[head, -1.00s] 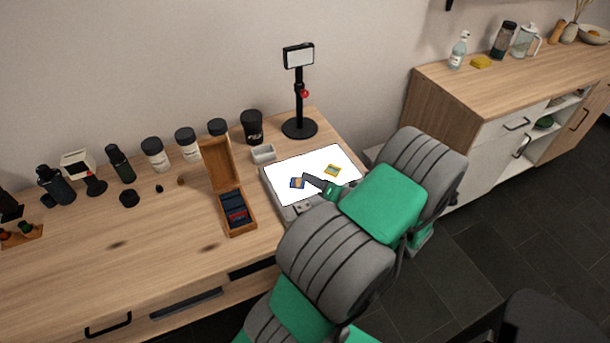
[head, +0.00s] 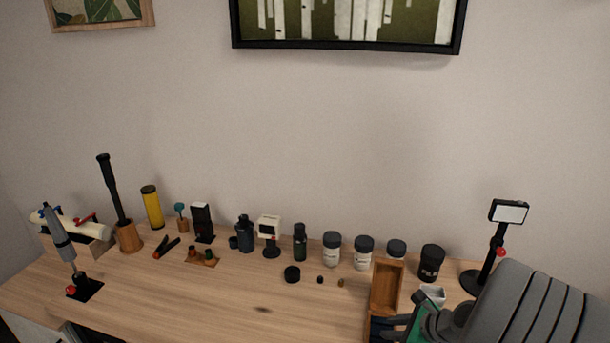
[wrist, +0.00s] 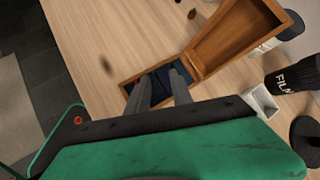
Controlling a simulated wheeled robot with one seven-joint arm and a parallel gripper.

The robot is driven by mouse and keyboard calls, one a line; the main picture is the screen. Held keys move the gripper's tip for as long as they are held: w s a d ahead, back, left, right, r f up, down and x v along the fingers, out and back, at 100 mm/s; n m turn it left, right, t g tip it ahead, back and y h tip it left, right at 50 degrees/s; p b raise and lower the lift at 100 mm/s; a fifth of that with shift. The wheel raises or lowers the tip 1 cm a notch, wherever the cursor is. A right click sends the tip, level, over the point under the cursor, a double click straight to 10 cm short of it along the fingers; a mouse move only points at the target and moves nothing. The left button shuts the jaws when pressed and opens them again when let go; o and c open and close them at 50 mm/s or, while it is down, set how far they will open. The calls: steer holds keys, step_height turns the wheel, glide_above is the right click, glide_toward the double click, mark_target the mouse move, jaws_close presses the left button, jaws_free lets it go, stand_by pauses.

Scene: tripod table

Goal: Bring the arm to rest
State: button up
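My gripper (wrist: 162,77) shows in the wrist view with its two grey fingers apart and nothing visible between them. The fingers point toward an open wooden box (wrist: 205,68) with dark blue contents, and overlap its near side in the picture. I cannot tell whether they touch it. In the head view, my grey and green arm enters from the lower right. My gripper (head: 385,325) is at the bottom edge there, partly cut off, in front of the wooden box (head: 387,288) with its raised lid.
Several jars and bottles line the wall. The wooden tabletop (head: 220,300) at left-centre is mostly clear.

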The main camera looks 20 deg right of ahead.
steer(key=a+r+n+g+h, duration=0.1)
steer(key=a+r+n+g, duration=0.4)
steer(key=a+n, duration=1)
steer(key=s+a+r+n+h, duration=0.2)
steer(key=s+a+r+n, duration=0.4)
steer(key=n, duration=0.6)
steer(key=shift+s+a+r, duration=0.3)
steer(key=shift+a+r, duration=0.1)
steer(key=shift+a, duration=0.45)
